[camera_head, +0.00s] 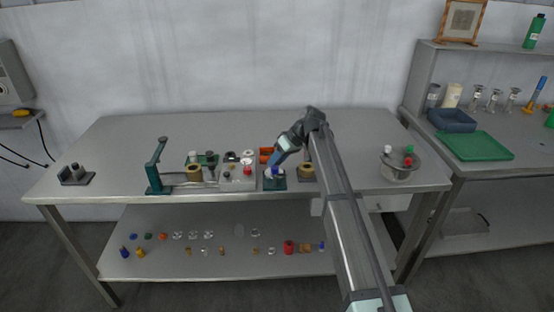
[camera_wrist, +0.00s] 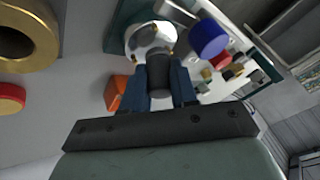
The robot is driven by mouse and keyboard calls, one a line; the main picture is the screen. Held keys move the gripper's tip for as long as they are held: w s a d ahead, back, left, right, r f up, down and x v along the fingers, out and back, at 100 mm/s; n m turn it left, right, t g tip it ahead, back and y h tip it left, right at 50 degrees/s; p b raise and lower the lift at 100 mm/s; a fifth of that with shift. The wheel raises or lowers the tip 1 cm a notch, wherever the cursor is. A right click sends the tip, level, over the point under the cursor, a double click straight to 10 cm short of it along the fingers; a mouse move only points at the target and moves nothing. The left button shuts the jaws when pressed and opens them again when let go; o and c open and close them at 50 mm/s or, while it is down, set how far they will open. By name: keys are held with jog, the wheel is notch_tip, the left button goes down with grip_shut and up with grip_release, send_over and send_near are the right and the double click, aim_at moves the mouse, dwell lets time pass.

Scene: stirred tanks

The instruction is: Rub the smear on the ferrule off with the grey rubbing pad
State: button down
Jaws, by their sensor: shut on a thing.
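In the wrist view my gripper (camera_wrist: 158,88) is shut on a dark grey cylindrical piece, the rubbing pad (camera_wrist: 158,72). The pad's far end is at a shiny silver round piece, which looks like the ferrule (camera_wrist: 146,36). I cannot tell whether they touch. Brownish patches show on the silver piece, but I cannot tell smear from reflection. It sits on a dark teal holder (camera_wrist: 118,42). In the head view my gripper (camera_head: 275,162) is low over this small teal holder (camera_head: 275,185), and the pad is too small to make out.
A blue cylinder (camera_wrist: 208,38) stands close beside the ferrule. A brass ring (camera_head: 307,172) lies right of the holder; a grey tray of small parts (camera_head: 238,184) and a teal lever press (camera_head: 156,168) stand left. A metal bowl (camera_head: 398,174) is farther right. The bench's back is clear.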

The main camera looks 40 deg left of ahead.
jog(key=shift+f, duration=0.4)
